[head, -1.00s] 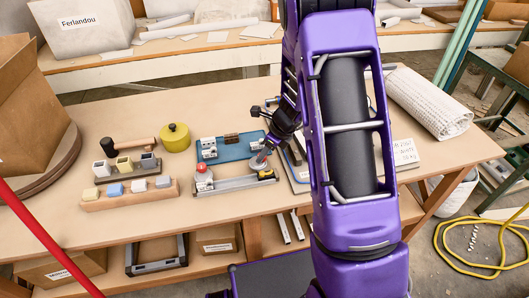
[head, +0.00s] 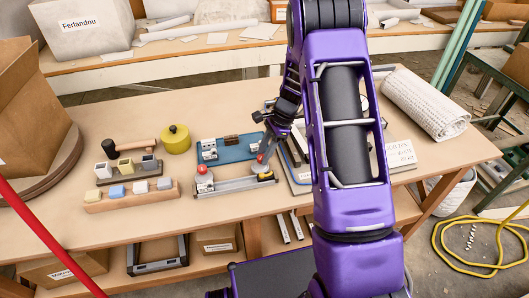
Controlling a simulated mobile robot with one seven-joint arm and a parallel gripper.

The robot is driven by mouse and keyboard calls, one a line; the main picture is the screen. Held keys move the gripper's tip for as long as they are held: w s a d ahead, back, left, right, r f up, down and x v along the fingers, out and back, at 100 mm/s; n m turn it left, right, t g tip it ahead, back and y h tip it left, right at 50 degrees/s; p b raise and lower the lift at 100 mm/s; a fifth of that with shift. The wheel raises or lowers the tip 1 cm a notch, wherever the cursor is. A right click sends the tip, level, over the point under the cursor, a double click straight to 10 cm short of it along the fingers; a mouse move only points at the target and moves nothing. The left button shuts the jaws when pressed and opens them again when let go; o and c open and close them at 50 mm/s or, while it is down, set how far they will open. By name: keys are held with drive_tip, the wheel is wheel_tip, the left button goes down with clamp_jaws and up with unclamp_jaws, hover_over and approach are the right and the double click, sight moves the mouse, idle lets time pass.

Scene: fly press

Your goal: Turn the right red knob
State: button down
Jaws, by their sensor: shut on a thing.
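A fly press fixture with a pale metal bar (head: 232,184) lies on the workbench. The left red knob (head: 202,170) sits on a round grey base at its left end. The right red knob (head: 261,158) shows as a small red patch above the round base at its right end. My gripper (head: 264,153) comes down from the upper right and is shut on the right red knob. The fingers hide part of this knob, and its exact turn angle cannot be told.
A blue plate (head: 228,149) with small fittings lies just behind the bar. A yellow round tin (head: 176,139), a mallet (head: 128,146) and a wooden rack (head: 130,200) with several blocks stand to the left. A white roll (head: 425,103) lies at the right. The front bench strip is clear.

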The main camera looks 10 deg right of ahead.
drive_tip(key=n, duration=0.2)
drive_tip(key=n+g, duration=0.1)
drive_tip(key=shift+w+n, duration=0.2)
drive_tip(key=shift+n, duration=0.2)
drive_tip(key=shift+w+a+n+g+h, duration=0.1)
drive_tip(key=shift+n+g+h, duration=0.55)
drive_tip(key=shift+n, duration=1.15)
drive_tip(key=c, duration=0.5)
unclamp_jaws()
drive_tip(key=v, duration=1.7)
drive_tip(key=shift+w+r+p, duration=0.15)
drive_tip(key=shift+w+p, duration=0.1)
drive_tip(key=shift+p, duration=0.15)
drive_tip(key=shift+w, duration=0.1)
